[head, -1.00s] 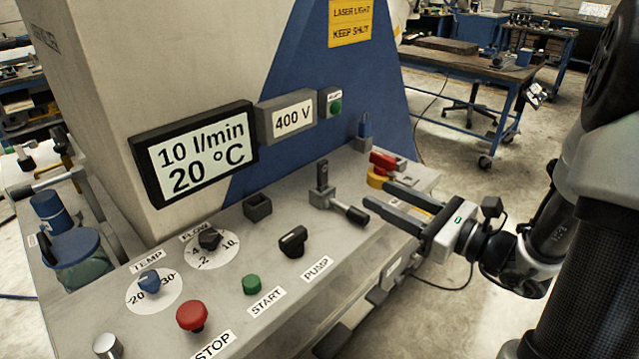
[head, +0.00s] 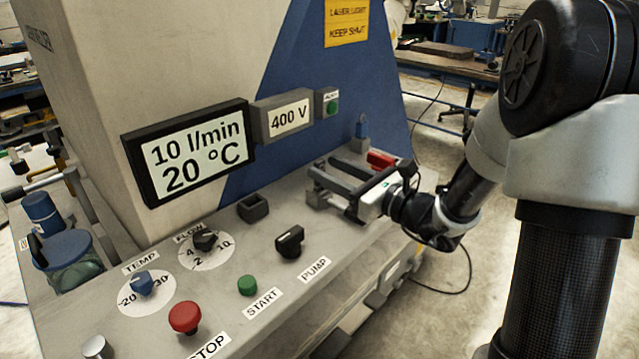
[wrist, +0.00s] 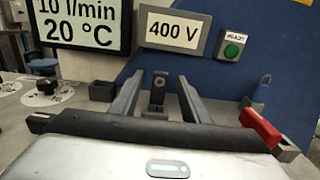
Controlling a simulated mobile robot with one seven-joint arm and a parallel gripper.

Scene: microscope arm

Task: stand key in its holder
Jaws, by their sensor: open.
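A dark upright piece with a hole near its top, which looks like the key (wrist: 159,84), stands in a grey block (head: 317,198) on the panel. My gripper (head: 323,168) is open, its fingers reaching over the panel at this piece. In the wrist view the piece shows between the two fingers (wrist: 159,78), with a gap on either side; I cannot tell whether they touch it. In the head view the fingers largely hide it. A small dark open-topped box, seemingly the holder (head: 253,207), stands empty to the left; it also shows in the wrist view (wrist: 102,88).
A red handle (head: 381,160) sits close to my gripper's right side. A blue-topped piece (head: 362,128) stands behind it. The pump knob (head: 290,242), green start button (head: 247,285) and red stop button (head: 185,317) are nearer. The display wall (head: 195,150) rises behind the panel.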

